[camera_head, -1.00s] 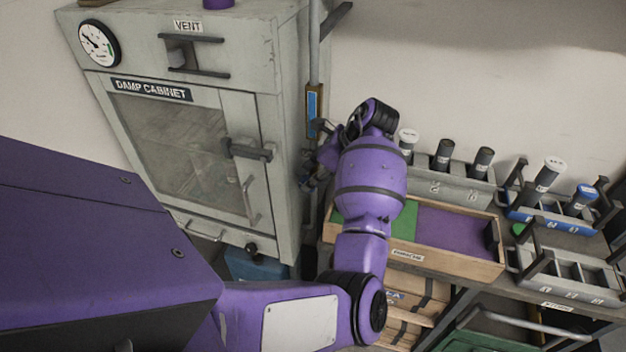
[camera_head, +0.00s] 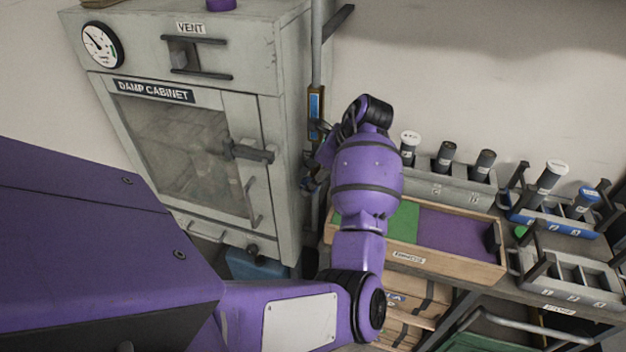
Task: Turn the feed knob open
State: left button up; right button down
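No part labelled as the feed knob can be read. A vertical pipe (camera_head: 317,45) with a blue-and-brass sight piece (camera_head: 315,104) runs down the right side of the grey damp cabinet (camera_head: 285,150). My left arm reaches up to this side. Its gripper (camera_head: 312,181) shows only as small dark parts beside the cabinet's right wall, below the sight piece. My own wrist and forearm hide most of it, so its opening and any contact cannot be seen. A small black knob (camera_head: 252,250) sits low on the cabinet front, left of the gripper. My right gripper is not in view.
The cabinet carries a dial gauge (camera_head: 102,46), a vent slide (camera_head: 186,58) and a door handle (camera_head: 247,152). Right of my arm are a wooden tray (camera_head: 455,263) with green and purple floors, a grey rack (camera_head: 452,190) of dark cylinders, and a blue rack (camera_head: 550,222).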

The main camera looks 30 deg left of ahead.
pick_arm(q)
jog(key=v, duration=1.2)
jog(key=shift+d, duration=0.1)
